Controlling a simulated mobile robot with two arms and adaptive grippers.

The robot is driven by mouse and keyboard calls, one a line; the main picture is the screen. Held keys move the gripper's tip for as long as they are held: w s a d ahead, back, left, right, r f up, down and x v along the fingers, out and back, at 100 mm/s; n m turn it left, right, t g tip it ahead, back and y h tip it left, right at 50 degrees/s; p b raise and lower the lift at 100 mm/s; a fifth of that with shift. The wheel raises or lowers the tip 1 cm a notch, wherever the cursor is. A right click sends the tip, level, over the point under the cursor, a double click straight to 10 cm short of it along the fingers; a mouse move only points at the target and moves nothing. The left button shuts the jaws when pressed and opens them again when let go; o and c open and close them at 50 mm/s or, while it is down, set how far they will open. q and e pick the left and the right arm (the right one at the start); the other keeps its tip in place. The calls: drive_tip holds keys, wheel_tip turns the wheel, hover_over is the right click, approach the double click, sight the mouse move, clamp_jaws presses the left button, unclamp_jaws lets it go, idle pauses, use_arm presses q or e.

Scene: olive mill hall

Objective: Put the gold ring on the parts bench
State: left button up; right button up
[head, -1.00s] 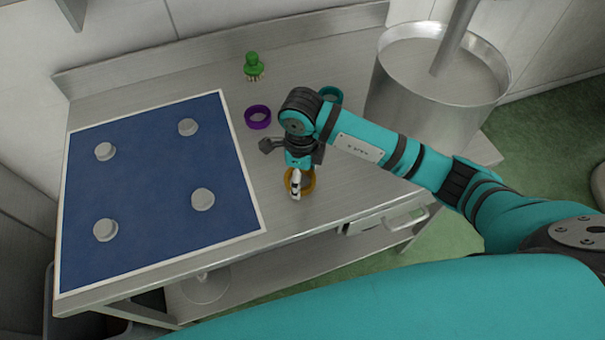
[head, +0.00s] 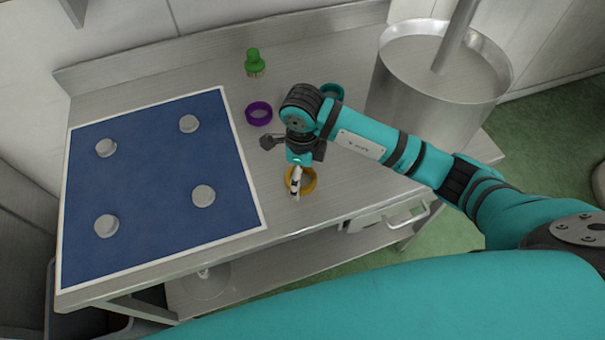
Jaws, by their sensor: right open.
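The gold ring (head: 309,185) lies on a steel bench (head: 190,84) near its front edge, to the right of a blue mat. My right gripper (head: 295,190) points down at the ring and is open. Its fingers overlap the ring's left part in the picture; I cannot tell whether they touch it. The gripper hides part of the ring. My left gripper is not in view. Nothing in the picture marks which surface is the parts bench.
The blue mat (head: 150,185) with a white border carries several grey round pegs. A purple ring (head: 258,113), a teal ring (head: 332,91) and a green brush (head: 254,62) stand behind the gripper. A large steel vat (head: 425,100) is at the right.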

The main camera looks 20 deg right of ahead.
wheel_tip(320, 180, up, 11)
drive_tip(key=b, duration=0.2)
drive_tip(key=shift+d, duration=0.15)
